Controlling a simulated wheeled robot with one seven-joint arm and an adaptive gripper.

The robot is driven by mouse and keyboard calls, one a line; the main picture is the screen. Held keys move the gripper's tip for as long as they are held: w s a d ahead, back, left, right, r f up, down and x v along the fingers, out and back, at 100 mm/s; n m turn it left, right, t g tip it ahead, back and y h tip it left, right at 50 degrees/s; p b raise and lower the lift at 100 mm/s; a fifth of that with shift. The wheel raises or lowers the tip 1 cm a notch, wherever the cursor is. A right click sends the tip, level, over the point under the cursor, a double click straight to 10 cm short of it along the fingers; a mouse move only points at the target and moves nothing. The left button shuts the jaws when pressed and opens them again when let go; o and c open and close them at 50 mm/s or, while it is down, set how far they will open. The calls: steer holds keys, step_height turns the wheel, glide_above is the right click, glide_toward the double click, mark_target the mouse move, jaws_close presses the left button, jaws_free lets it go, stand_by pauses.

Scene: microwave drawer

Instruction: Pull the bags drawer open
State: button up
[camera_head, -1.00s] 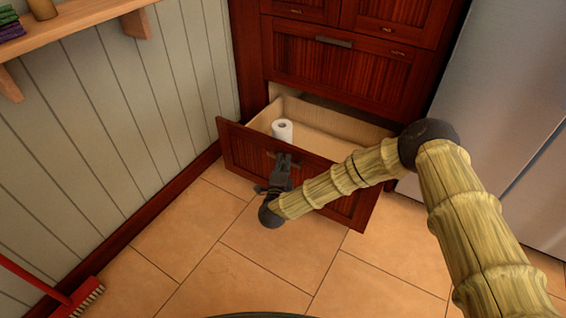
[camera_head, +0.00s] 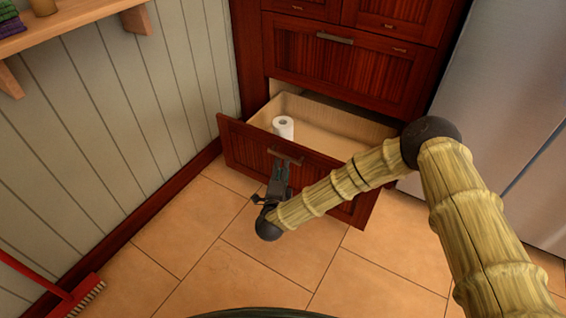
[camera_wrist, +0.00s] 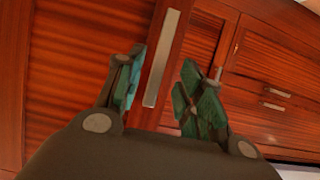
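The bottom drawer (camera_head: 235,150) of the dark red wooden cabinet stands pulled out, with its pale wooden inside (camera_head: 335,128) showing. A white paper roll (camera_head: 284,127) stands inside it near the left. The drawer's metal bar handle (camera_head: 285,157) is on its front. My gripper (camera_head: 281,165) is just in front of and below the handle. In the wrist view its two fingers (camera_wrist: 160,88) are spread apart, and a metal handle (camera_wrist: 162,58) shows between and beyond them. The fingers do not appear to touch it. No label for bags is visible.
A closed drawer (camera_head: 335,62) with its own handle sits above. A steel fridge (camera_head: 500,90) stands to the right and a panelled wall (camera_head: 110,120) to the left. A red broom (camera_head: 80,297) lies at lower left. The tiled floor (camera_head: 215,240) in front is clear.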

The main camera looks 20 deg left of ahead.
steer(key=s, duration=0.6)
steer(key=shift+s+d, duration=0.35)
steer(key=shift+d, duration=0.1)
steer(key=s+d+f+n+g+y, duration=0.2)
steer(key=s+d+f+n+g, duration=0.9)
steer(key=s+d+f, duration=0.65)
steer(key=s+d+r+n+g+h, duration=0.1)
steer(key=s+d+n+g+h, duration=0.15)
steer(key=s+d, duration=0.8)
steer(key=s+d+r+n+g+h, duration=0.2)
steer(key=s+d+n+g, duration=0.15)
steer(key=s+d, duration=0.7)
steer(key=d+r+p, duration=0.1)
steer(key=r+p, duration=1.5)
steer(key=p, duration=0.1)
steer(key=w+d+r+p, duration=0.1)
steer(key=d+r+p, duration=0.1)
steer(key=r+p, duration=1.4)
steer(key=shift+w+r+m+g+p, duration=0.25)
steer(key=shift+r+m+g+p, duration=0.15)
steer(key=shift+r, duration=0.35)
